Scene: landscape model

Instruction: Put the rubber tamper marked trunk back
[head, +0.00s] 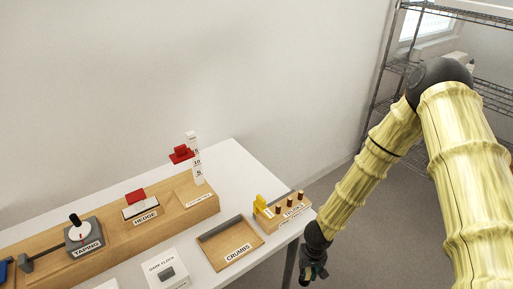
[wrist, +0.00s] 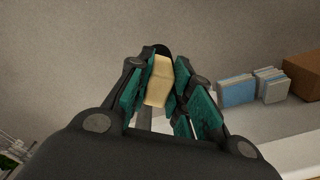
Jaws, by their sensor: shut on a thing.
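My gripper (head: 313,272) hangs past the right edge of the table, below and right of the tool block. In the wrist view its teal-padded fingers (wrist: 158,88) are shut on a pale tan piece (wrist: 157,80) with a dark rounded end behind it. This looks like the tamper, but no marking is readable on it. The wooden tool block (head: 297,216), labelled TOOLS, stands at the table's right end. It holds several dark brown pegs or handles (head: 289,202) and a yellow tool (head: 262,206) at its left. Their markings are too small to read.
A wooden CRUMBS tray (head: 214,254) lies left of the tool block. A white DARK FLOCK box (head: 165,270), the HEDGE station (head: 143,217) and the TAPING station (head: 84,238) stand further left. A wire shelf (head: 384,104) stands behind my arm. Open floor lies right of the table.

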